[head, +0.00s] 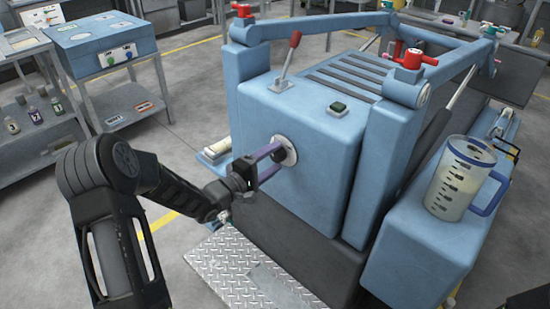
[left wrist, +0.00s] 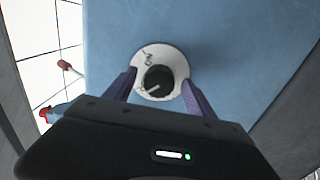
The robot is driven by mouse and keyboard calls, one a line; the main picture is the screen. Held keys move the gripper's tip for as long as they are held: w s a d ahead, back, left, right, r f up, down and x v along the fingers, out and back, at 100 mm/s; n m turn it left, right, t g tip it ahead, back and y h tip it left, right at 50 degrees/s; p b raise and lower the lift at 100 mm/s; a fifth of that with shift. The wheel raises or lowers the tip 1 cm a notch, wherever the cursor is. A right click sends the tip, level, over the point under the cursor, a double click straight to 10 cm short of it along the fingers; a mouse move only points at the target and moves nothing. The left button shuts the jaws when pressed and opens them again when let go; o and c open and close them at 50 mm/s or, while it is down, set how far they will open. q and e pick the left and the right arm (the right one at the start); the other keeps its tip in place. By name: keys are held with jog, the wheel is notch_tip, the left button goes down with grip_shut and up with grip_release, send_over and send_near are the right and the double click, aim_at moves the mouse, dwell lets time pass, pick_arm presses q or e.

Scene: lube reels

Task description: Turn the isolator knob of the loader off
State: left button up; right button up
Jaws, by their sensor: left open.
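The isolator knob (left wrist: 158,81) is black with a pale pointer line and sits on a round white plate (left wrist: 173,60) on the blue front face of the loader (head: 290,110). In the head view the white plate (head: 288,153) shows, with the knob mostly hidden behind my gripper. My left gripper (head: 268,162) is open, its purple fingers reaching to either side of the plate. In the left wrist view the fingertips (left wrist: 158,84) flank the knob with a gap on each side. My right gripper is out of view.
A red-tipped lever (head: 289,55) and a dark green button (head: 338,107) are on the loader's top. A measuring jug (head: 458,180) stands on the right side ledge. A tread plate (head: 247,270) lies below the front. A blue panel box (head: 103,45) stands on a bench at left.

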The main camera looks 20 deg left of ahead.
pick_arm(q)
jog(key=v, duration=0.6)
jog(key=shift+s, duration=0.35)
jog(key=shift+a, duration=0.15)
notch_tip(320, 180, down, 9)
jog(key=s+a+m+g+y, duration=0.1)
jog(key=a+m+g+y, duration=0.2)
jog(key=m+y, duration=0.1)
jog(key=s+d+f+m+g, duration=0.3)
jog(key=s+d+f+g, duration=0.35)
jog(key=f, duration=0.55)
jog(key=s+d+f+m+g+h+p, duration=0.1)
jog(key=s+d+f+m+g, duration=0.1)
jog(key=s+d, duration=0.9)
jog(key=s+d+f+m+g+h+p, duration=0.1)
jog(key=s+d+f+g, duration=0.4)
jog(key=s+d, duration=0.5)
jog(key=d+m+p, duration=0.1)
jog(key=m, duration=0.1)
jog(key=shift+s+d+f+m, duration=0.3)
jog(key=shift+s+d+f, duration=0.05)
jog(key=shift+s, duration=0.05)
